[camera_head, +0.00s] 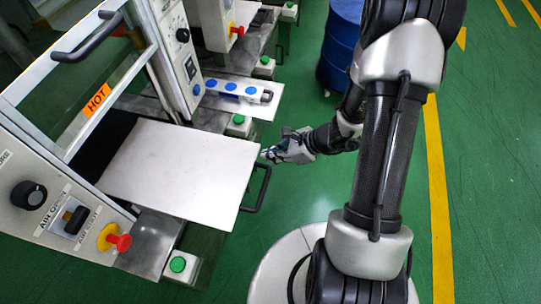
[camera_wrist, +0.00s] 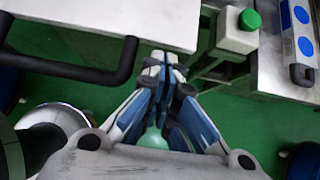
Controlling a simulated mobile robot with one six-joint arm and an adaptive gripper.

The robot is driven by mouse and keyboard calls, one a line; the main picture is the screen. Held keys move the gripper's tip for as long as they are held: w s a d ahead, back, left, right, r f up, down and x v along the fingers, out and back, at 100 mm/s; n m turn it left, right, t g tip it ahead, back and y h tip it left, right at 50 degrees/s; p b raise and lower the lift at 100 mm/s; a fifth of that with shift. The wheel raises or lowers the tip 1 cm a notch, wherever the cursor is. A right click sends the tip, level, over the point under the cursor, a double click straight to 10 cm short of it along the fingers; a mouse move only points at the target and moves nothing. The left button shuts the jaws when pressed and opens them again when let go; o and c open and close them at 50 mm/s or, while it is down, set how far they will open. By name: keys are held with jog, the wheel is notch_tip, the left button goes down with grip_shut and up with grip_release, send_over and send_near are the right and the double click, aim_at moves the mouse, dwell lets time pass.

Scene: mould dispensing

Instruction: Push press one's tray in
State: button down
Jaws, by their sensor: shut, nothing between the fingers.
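The press nearest me has a flat, bare white tray (camera_head: 175,167) that stands well out from its front. A black handle (camera_head: 261,190) is fixed along the tray's outer edge. In the wrist view the tray (camera_wrist: 165,18) is at the top and its handle (camera_wrist: 75,68) at the upper left. My gripper (camera_head: 268,156) is beyond the far corner of the tray, near the handle's far end. In the wrist view my gripper (camera_wrist: 163,62) has its fingers together and empty. Its tips appear close to the tray edge, right of the handle; I cannot tell whether they touch.
A second press has a smaller plate (camera_head: 255,103) out, carrying a bar with blue discs (camera_head: 238,90). A green button box (camera_head: 239,126) stands between the plates; it shows in the wrist view (camera_wrist: 238,30). A blue barrel (camera_head: 340,45) stands behind. Green floor is open right.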

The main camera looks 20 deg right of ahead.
aim_at(223, 145)
jog(key=shift+w+a, duration=0.15)
jog(key=shift+w, duration=0.05)
jog(key=w+a+b, duration=0.1)
jog(key=w+a, duration=0.2)
jog(key=a, duration=0.1)
jog(key=w+a+b, duration=0.1)
jog(key=w+a, duration=0.1)
jog(key=a, duration=0.2)
jog(key=w+a+b, duration=0.1)
jog(key=w+a, duration=0.2)
jog(key=a, duration=0.1)
jog(key=shift+w, duration=0.35)
